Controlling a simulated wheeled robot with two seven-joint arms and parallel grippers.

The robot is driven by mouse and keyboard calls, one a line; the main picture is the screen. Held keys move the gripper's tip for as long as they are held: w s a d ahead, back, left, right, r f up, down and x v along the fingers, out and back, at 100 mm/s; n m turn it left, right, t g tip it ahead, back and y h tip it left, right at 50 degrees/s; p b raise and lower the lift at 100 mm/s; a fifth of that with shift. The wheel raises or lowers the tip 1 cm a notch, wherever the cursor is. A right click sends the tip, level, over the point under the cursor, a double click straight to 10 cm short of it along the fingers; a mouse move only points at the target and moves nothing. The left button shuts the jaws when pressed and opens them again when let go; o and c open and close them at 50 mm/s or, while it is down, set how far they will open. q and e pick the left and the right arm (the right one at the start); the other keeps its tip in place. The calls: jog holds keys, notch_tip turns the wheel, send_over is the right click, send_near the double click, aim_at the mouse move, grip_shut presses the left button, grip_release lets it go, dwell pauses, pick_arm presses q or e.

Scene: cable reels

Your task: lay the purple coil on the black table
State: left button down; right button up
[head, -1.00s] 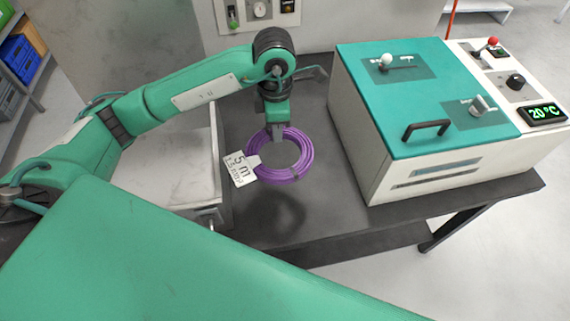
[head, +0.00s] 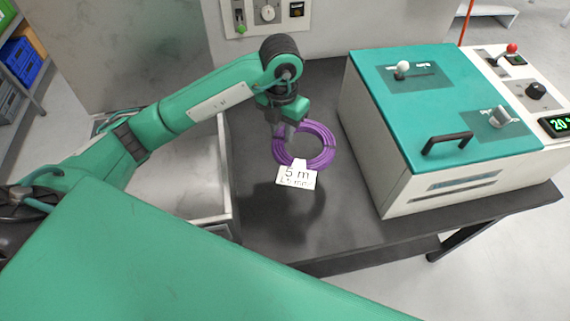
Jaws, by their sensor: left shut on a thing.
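The purple coil (head: 323,160) is a ring of cable with a white "5 m" tag (head: 297,174) hanging from its near side. My left gripper (head: 287,135) is shut on the left part of the coil. The black table (head: 270,235) lies below, and a dark shadow falls on it under and in front of the coil. The coil seems held above the table; the exact gap is hard to tell. The fingertips are partly hidden by the wrist. My right gripper is not in view.
A white and teal machine with a handle (head: 447,140) stands on the table's right side. A pale open tray (head: 180,175) is at the left. A wall panel with switches (head: 268,14) is behind. The table front is clear.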

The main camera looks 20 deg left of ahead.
pick_arm(q)
notch_tip(320, 180, down, 14)
jog(key=shift+f+p, duration=0.2)
jog(key=shift+p, duration=1)
jog(key=shift+f, duration=0.1)
jog(key=shift+f, duration=0.2)
jog(key=c, duration=1.1)
grip_release()
jog(key=shift+r, duration=0.1)
jog(key=shift+c, duration=0.2)
notch_tip(320, 180, up, 11)
jog(key=b, duration=0.2)
jog(key=shift+b, duration=0.35)
jog(key=shift+r, duration=0.6)
